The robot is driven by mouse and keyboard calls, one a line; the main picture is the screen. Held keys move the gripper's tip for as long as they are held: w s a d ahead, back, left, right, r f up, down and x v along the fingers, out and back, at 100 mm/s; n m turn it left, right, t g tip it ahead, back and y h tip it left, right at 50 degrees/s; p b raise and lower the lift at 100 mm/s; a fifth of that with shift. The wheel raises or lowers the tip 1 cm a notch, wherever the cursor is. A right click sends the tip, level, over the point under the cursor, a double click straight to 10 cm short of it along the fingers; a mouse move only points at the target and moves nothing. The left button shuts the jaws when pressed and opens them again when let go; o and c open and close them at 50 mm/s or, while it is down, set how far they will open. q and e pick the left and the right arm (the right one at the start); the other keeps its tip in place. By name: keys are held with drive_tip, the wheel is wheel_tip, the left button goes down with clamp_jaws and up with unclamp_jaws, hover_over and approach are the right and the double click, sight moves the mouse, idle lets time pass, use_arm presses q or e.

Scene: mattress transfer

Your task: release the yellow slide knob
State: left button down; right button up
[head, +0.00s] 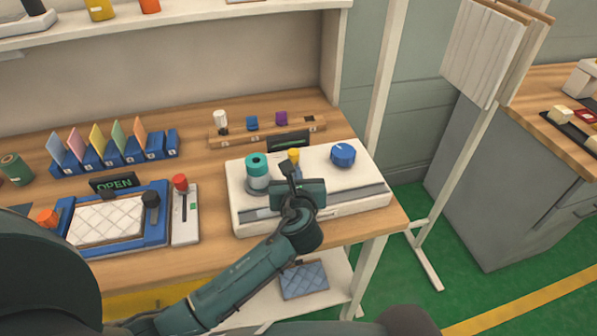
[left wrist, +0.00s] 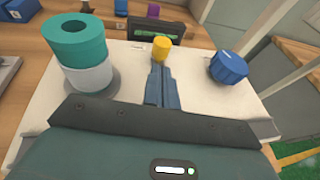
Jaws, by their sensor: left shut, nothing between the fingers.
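The yellow slide knob (head: 294,154) stands upright on the white box-like device (head: 372,207), between a teal-and-white cylinder (head: 257,166) and a blue round knob (head: 343,155). My left gripper (head: 287,164) is over the device, just in front of the yellow knob. In the left wrist view the left fingers (left wrist: 160,70) are shut together with nothing between them. Their tips lie just below the yellow knob (left wrist: 161,48) in that picture; I cannot tell whether they touch it. The knob's base is hidden behind the fingers. My right gripper is not in view.
A blue tray (head: 163,238) with a white quilted pad and a slider panel (head: 186,230) with a red knob stand to the left. A wooden rail (head: 235,137) with small pegs lies behind the device. The bench's right edge is close to the device.

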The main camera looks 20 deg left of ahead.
use_arm(q)
drive_tip(key=v, duration=1)
drive_tip(key=shift+s+b, duration=0.15)
drive_tip(key=shift+b, duration=0.15)
drive_tip(key=s+a+f+n+g, duration=0.1)
drive_tip(key=n, duration=0.1)
drive_tip(key=s+a+f+n+g, duration=0.1)
drive_tip(key=s+f+n, duration=0.1)
drive_tip(key=n, duration=0.1)
drive_tip(key=s+a+f+n+g+h, duration=0.1)
drive_tip(key=n, duration=0.1)
drive_tip(key=shift+s+a+f+n, duration=0.1)
drive_tip(key=shift+s+f+n, duration=0.05)
drive_tip(key=shift+n, duration=0.25)
drive_tip(key=s+a+f+n+g+h, duration=0.2)
drive_tip(key=s+n+g+h, duration=0.1)
drive_tip(key=s+n, duration=0.65)
drive_tip(key=s+a+f+n+g+h, duration=0.15)
drive_tip(key=s+n+g, duration=0.35)
drive_tip(key=n, duration=0.7)
drive_tip(key=w+d+f+t+h, duration=0.3)
drive_tip(key=f+t, duration=0.4)
drive_tip(key=f, duration=0.3)
drive_tip(key=shift+w+d+f+m, duration=0.35)
drive_tip(key=shift+w+d, duration=0.2)
drive_tip(key=shift+d, duration=0.75)
